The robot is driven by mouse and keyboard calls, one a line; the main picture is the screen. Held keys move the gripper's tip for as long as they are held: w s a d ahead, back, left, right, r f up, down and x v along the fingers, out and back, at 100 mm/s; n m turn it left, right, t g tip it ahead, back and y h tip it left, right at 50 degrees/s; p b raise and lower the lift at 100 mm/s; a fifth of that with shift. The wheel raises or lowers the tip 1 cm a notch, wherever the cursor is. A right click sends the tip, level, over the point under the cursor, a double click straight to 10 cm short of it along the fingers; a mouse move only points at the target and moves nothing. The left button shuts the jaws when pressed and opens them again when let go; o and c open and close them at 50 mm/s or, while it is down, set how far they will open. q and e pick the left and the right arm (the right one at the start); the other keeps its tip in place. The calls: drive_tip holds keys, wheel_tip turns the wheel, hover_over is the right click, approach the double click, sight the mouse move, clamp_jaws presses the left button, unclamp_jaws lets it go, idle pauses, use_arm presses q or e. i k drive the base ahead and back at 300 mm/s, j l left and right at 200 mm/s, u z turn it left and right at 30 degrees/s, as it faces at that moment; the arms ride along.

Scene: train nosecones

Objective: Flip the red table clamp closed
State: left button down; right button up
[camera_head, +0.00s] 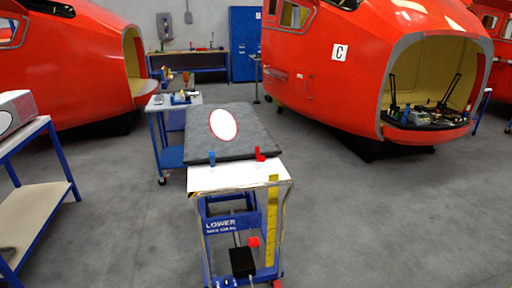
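The small red clamp (260,154) stands at the right part of the grey board's front edge, where it meets the white top of the lift table (228,179). It is too small to tell whether it is flipped open or closed. A matching blue clamp (212,157) stands to its left along the same edge. The grey board (196,131) carries a white oval with a red rim (222,125). Neither of my grippers shows in the head view.
A blue-framed bench (30,185) stands at the left. A blue cart with tools (170,157) stands behind the lift table. Large red train nosecones (340,75) (70,75) stand behind. The grey floor right of the lift table (380,225) is clear.

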sight(259, 158)
drive_tip(key=i+l+u, duration=0.15)
drive_tip(key=i+l, duration=0.2)
drive_tip(key=i+l+u, duration=0.1)
drive_tip(key=i+l, duration=0.2)
drive_tip(key=l, duration=0.15)
drive_tip(key=i+l+u, duration=0.15)
drive_tip(key=i+l, duration=0.15)
drive_tip(key=i+l+u, duration=0.15)
drive_tip(key=i+l, duration=0.15)
drive_tip(key=l, duration=0.3)
drive_tip(key=i+l+u, duration=0.15)
drive_tip(key=l, duration=0.35)
drive_tip(key=i+l+u, duration=0.1)
drive_tip(key=i+l, duration=0.2)
drive_tip(key=l, duration=0.2)
drive_tip(key=i+l+u, duration=0.15)
drive_tip(key=l, duration=0.4)
drive_tip(key=i+l+u, duration=0.15)
drive_tip(key=l, duration=0.45)
drive_tip(key=i, duration=0.1)
